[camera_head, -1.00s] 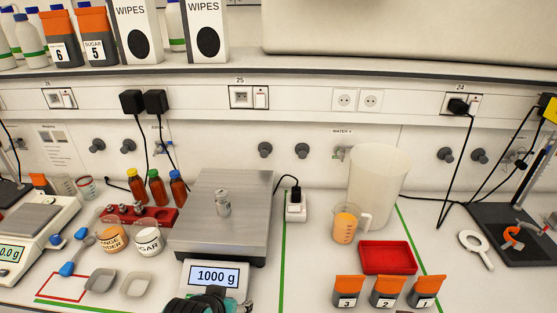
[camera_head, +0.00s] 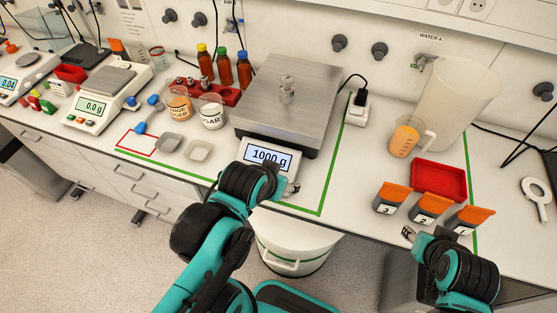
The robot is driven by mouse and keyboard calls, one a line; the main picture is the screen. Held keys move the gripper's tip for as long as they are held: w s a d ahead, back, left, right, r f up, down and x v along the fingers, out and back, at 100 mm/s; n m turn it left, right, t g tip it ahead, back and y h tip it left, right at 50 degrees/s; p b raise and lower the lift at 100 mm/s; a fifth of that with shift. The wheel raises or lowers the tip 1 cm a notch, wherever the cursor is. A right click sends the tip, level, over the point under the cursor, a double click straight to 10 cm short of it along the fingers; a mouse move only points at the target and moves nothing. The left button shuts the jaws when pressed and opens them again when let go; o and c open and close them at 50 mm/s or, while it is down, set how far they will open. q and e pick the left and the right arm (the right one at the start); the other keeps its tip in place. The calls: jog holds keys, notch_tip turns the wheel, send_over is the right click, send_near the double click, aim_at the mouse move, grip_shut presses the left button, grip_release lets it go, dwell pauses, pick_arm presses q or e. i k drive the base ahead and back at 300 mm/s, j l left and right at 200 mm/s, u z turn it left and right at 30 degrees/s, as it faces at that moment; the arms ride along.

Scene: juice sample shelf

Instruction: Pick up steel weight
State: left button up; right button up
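The steel weight (camera_head: 287,88) is a small shiny metal cylinder with a knob top. It stands upright on the steel plate of the large scale (camera_head: 265,125), whose display (camera_head: 268,157) reads 1000 g. My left gripper (camera_head: 291,188) is at the scale's front edge, just below the display and well short of the weight. Its fingers are small and partly hidden by the wrist, so its opening is unclear. My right gripper (camera_head: 408,232) is at the bench's front edge, below the orange-topped pouches and away from the weight. Its fingertips are too small to judge.
Left of the scale are bottles (camera_head: 224,68) in a red rack, two labelled jars (camera_head: 212,115) and weighing dishes (camera_head: 198,151). On the right are a beaker of orange liquid (camera_head: 404,138), a red tray (camera_head: 438,168) and several pouches (camera_head: 430,206). A white bin (camera_head: 293,248) stands below the bench.

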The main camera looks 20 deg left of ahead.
aim_at(287, 89)
jog(key=k+j+u, duration=0.15)
jog(key=u, duration=0.25)
jog(key=k+j+u, duration=0.1)
jog(key=u, duration=0.3)
jog(key=j+u, duration=0.4)
jog(key=l+z, duration=0.1)
jog(key=z, duration=0.65)
jog(key=k, duration=0.05)
